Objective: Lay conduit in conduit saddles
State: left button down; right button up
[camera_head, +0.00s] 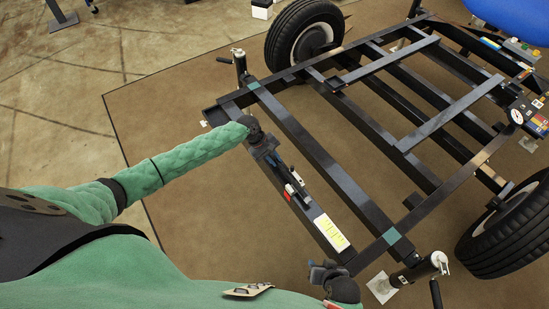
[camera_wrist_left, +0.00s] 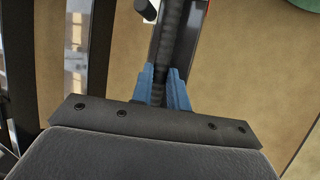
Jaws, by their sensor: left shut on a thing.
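A dark ribbed conduit (camera_wrist_left: 172,45) runs up the middle of the left wrist view. My left gripper (camera_wrist_left: 161,90) is shut on it, with a blue finger on each side. In the head view my left gripper (camera_head: 272,160) is over the near beam of the black frame, and a dark length (camera_head: 300,192) extends from it along the beam. My right gripper (camera_head: 322,273) is near the beam's lower end; its fingers are too small and dark to read. I cannot clearly make out the saddles; a small grey rounded part (camera_wrist_left: 147,8) shows beside the conduit at the top edge.
The black trailer frame (camera_head: 345,185) has several crossing beams and wheels at the back (camera_head: 305,35) and right (camera_head: 508,235). A jack (camera_head: 240,65) stands at the far left corner, another (camera_head: 420,268) at the near right. A yellow-white label (camera_head: 330,232) lies on the near beam.

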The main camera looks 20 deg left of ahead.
pick_arm(q)
jog(key=shift+f, duration=0.8)
jog(key=c, duration=1.3)
grip_release()
jog(key=shift+s, duration=0.1)
jog(key=shift+v, duration=3.95)
jog(key=shift+d, duration=0.1)
